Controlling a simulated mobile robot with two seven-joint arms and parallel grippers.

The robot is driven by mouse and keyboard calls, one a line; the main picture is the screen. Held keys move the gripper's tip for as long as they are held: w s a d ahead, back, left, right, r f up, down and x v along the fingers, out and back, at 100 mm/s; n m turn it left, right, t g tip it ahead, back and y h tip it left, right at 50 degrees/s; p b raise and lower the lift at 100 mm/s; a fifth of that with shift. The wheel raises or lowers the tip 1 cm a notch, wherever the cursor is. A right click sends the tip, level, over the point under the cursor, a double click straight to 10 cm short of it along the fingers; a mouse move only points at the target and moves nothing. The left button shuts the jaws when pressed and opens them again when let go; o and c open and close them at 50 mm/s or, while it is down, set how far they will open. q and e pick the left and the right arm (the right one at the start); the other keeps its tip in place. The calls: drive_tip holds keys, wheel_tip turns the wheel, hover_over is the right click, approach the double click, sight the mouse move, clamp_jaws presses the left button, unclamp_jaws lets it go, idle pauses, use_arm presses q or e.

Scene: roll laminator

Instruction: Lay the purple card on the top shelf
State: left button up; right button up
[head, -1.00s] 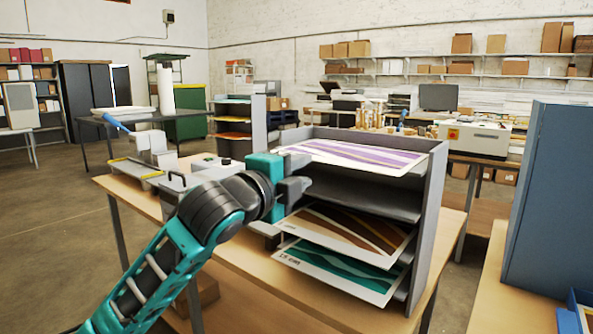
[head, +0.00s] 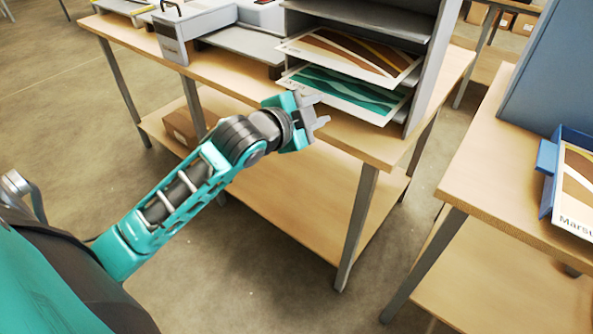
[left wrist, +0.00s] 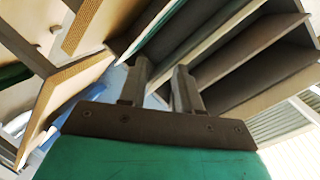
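The grey shelf rack (head: 424,75) stands on the wooden table (head: 375,143). Its top shelf and the purple card are outside the head view now; the card lay on the top shelf in the earlier head view. My left gripper (head: 319,111) is open and empty, in front of the rack, near the table's front edge and below the lower shelves. The left wrist view shows its two fingers apart (left wrist: 161,88) with nothing between them, and the rack (left wrist: 245,60) tilted beyond. My right gripper is not in view.
A brown card (head: 350,52) and a green card (head: 345,92) lie on the lower shelves, sticking out at the front. A blue tray (head: 547,157) holding a card is on the right table (head: 480,175). Open floor lies between the tables.

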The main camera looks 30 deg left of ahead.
use_arm(q)
drive_tip(key=s+d+f+n+g, duration=0.1)
drive_tip(key=s+d+f+n, duration=0.2)
drive_tip(key=s+f, duration=0.3)
drive_tip(key=s+d+f+n+g, duration=0.2)
drive_tip(key=s+f, duration=0.5)
drive_tip(key=f, duration=0.4)
drive_tip(key=s+d+f+n+g, duration=0.1)
drive_tip(key=s+d+f+n, duration=0.2)
drive_tip(key=s+f, duration=0.4)
drive_tip(key=shift+d+f+n+h, duration=0.3)
drive_tip(key=shift+d+f+n, duration=0.1)
drive_tip(key=shift+f+n, duration=0.4)
drive_tip(key=shift+w, duration=0.1)
